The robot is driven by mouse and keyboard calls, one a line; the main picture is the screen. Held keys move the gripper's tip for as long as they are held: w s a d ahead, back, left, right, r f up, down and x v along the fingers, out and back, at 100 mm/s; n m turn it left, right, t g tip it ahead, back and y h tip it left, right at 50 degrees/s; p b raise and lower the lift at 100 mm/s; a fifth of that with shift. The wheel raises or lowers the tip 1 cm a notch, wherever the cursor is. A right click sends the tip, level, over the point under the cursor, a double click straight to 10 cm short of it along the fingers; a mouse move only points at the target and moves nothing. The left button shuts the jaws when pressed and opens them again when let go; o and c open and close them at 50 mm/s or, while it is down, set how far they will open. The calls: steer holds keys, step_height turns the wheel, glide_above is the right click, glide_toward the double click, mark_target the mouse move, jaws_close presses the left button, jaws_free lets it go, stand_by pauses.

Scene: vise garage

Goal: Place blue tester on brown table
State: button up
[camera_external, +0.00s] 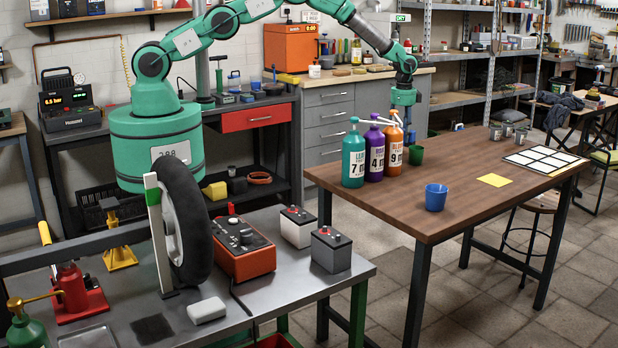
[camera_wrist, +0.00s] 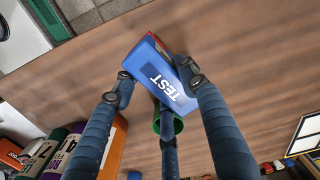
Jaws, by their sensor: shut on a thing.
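The blue tester (camera_wrist: 168,84) is a blue box with white TEST lettering and a red edge, seen in the wrist view. My gripper (camera_wrist: 155,72) is shut on it, with blue fingers on both sides and a third finger below in the picture. The brown table (camera_external: 465,215) has a wooden top, which fills much of the wrist view behind the tester (camera_wrist: 240,75). In the external view my gripper (camera_external: 409,116) is over the far side of this table, behind the bottles. The tester cannot be made out there. I cannot tell whether it touches the table.
Teal (camera_external: 353,160), purple (camera_external: 374,155) and orange (camera_external: 393,150) bottles stand near my gripper. A green cup (camera_external: 416,155) is close by, with a blue cup (camera_external: 436,198) nearer the front. A yellow note (camera_external: 494,180) and gridded board (camera_external: 543,160) lie to the right.

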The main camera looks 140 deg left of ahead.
mark_target(413, 142)
steer(key=shift+w+a+f, duration=0.1)
steer(key=shift+w+a, duration=0.25)
steer(key=shift+a, duration=0.5)
steer(key=shift+w+a+f, duration=0.1)
steer(key=shift+w+a, duration=0.3)
steer(key=shift+a, duration=0.4)
steer(key=shift+w+a, duration=0.35)
steer(key=shift+a, duration=0.5)
steer(key=shift+f, duration=1.75)
steer(key=shift+f, duration=0.15)
steer(key=o, duration=1.3)
step_height(413, 142, up, 12)
steer(key=shift+r, duration=0.15)
